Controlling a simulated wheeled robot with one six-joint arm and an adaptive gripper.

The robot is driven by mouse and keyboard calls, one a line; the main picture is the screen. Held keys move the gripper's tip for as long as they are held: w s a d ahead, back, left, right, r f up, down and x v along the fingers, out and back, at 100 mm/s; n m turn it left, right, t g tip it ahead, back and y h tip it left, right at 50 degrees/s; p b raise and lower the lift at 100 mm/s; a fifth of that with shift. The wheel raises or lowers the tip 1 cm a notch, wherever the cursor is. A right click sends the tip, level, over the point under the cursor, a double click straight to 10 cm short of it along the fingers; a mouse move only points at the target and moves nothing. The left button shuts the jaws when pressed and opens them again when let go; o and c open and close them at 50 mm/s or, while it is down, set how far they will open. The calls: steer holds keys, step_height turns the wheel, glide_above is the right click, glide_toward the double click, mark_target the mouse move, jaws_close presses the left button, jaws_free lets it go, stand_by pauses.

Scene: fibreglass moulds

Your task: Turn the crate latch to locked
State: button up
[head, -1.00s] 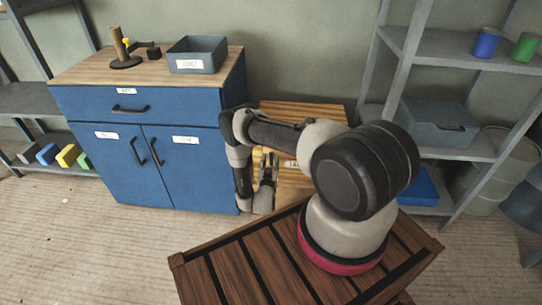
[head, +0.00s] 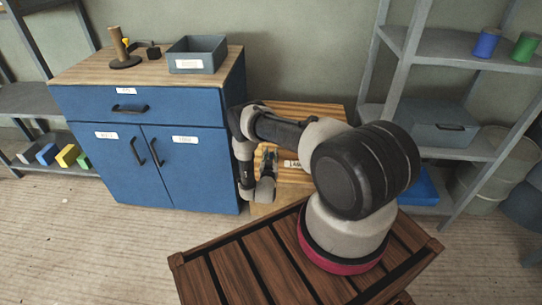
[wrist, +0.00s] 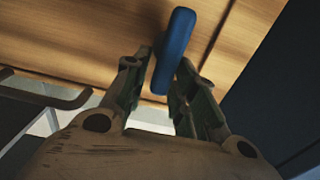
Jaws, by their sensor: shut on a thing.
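The wooden crate (head: 305,110) stands right of the blue cabinet, behind my arm, with a partly hidden white label on its front. The latch (wrist: 177,45) is a blue rounded bar in the wrist view, on the crate's wooden face. It runs nearly upright in that picture, its top leaning slightly right. My gripper (wrist: 165,75) has a finger on each side of the bar's lower part and is shut on it. In the head view my gripper (head: 268,160) is in front of the crate, and I cannot make out the latch there.
The blue cabinet (head: 150,165) with black handles stands close on the left, carrying a grey bin (head: 197,55) and a wooden post on a dark base. A grey shelf unit (head: 440,145) stands on the right. Open floor (head: 80,240) lies at front left.

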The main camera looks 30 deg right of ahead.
steer(key=m, duration=0.3)
steer(key=d+m, duration=0.1)
steer(key=shift+s+f+m, duration=0.15)
steer(key=shift+s+m, duration=0.15)
steer(key=shift+s, duration=0.05)
steer(key=shift+s+d+f+m, duration=0.2)
steer(key=shift+f+m, duration=0.25)
steer(key=shift+m, duration=1.8)
steer(key=shift+s+d+f+m, duration=0.2)
steer(key=shift+f+m, duration=0.25)
steer(key=shift+m, duration=1.75)
steer(key=shift+s+d+f+m, duration=0.1)
steer(key=shift+d+f+m, duration=0.3)
steer(key=shift+m, duration=1.85)
steer(key=shift+a+f, duration=0.1)
steer(key=o, duration=0.8)
